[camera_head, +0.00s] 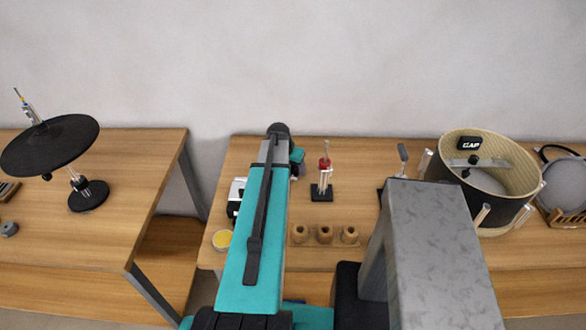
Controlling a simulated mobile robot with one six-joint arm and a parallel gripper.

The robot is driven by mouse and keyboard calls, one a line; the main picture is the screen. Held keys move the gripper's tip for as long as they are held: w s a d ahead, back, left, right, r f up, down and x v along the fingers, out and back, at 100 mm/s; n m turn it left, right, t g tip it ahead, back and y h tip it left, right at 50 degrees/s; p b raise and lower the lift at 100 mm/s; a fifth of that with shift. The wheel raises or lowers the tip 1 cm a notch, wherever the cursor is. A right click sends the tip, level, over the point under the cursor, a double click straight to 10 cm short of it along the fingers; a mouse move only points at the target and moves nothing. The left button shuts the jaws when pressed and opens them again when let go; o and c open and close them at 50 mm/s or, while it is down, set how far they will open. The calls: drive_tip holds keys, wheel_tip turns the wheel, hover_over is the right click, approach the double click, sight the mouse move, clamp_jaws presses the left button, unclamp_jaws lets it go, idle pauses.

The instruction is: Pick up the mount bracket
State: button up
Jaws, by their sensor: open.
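A flat grey metal piece (478,163), which may be the mount bracket, lies across the inside of the open drum shell (523,190) at the right. A round black part sits by it. I cannot tell its exact shape. My teal arm reaches over the middle table, well left of the drum. My gripper's fingers are hidden behind the arm, so I cannot see them or anything between them.
A small stand with a red part (323,178) and a wooden block with three holes (325,234) are right of my arm. A yellow-topped tin (222,240) is left. A black round pad (50,143) stands on the left table. A gap separates the tables.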

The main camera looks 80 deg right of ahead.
idle(0.4)
drive_tip(key=c, duration=1.2)
drive_tip(key=shift+r, duration=0.1)
drive_tip(key=shift+r+b, duration=1.75)
drive_tip(key=shift+r, duration=3.15)
drive_tip(key=shift+c, duration=0.2)
